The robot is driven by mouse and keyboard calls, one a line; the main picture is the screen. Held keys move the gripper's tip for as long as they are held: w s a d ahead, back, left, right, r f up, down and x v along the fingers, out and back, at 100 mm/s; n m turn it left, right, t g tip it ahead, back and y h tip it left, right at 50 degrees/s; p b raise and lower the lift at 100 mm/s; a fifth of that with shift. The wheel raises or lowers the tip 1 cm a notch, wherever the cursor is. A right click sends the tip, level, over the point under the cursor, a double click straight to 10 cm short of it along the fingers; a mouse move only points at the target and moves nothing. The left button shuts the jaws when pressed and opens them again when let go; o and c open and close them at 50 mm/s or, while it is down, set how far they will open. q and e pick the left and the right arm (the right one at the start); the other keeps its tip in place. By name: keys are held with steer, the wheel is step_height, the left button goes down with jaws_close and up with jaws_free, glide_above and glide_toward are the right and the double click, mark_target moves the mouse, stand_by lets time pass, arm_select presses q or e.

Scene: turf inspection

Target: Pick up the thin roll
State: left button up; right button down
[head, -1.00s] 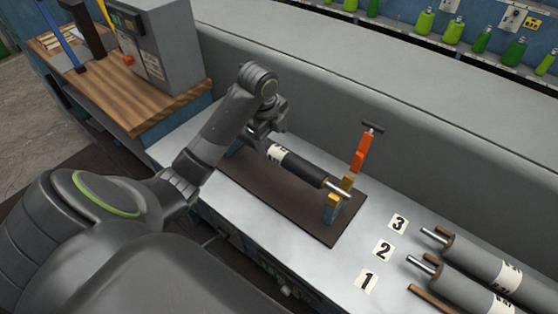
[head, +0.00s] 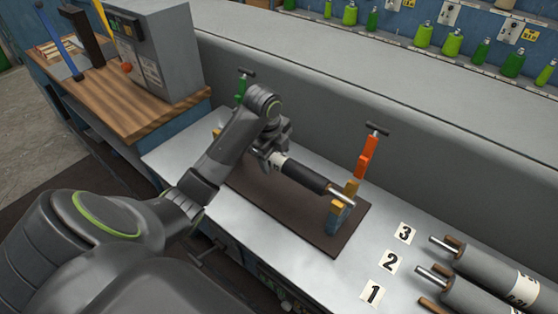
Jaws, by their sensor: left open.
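A dark roll (head: 303,177) with a white label and a metal shaft lies across a stand on a brown mat (head: 322,236). It looks thinner than the grey rolls at right. Its right shaft end rests at a yellow-and-blue support (head: 341,212) with a raised orange latch (head: 367,158). My left gripper (head: 275,160) is open at the roll's left part, close over the label. Whether it touches the roll cannot be told. My arm hides the roll's left end. My right gripper is not in view.
A green latch (head: 241,85) stands up behind my arm. Grey rolls (head: 487,266) with metal shafts lie at right, beside number cards such as the 3 card (head: 405,233). A grey wall (head: 330,105) runs behind the bench. A grey machine (head: 158,55) stands on a wooden top at left.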

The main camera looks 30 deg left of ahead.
arm_select(q)
steer(key=c, duration=1.4)
steer(key=shift+c, duration=0.4)
steer(key=shift+r, duration=0.2)
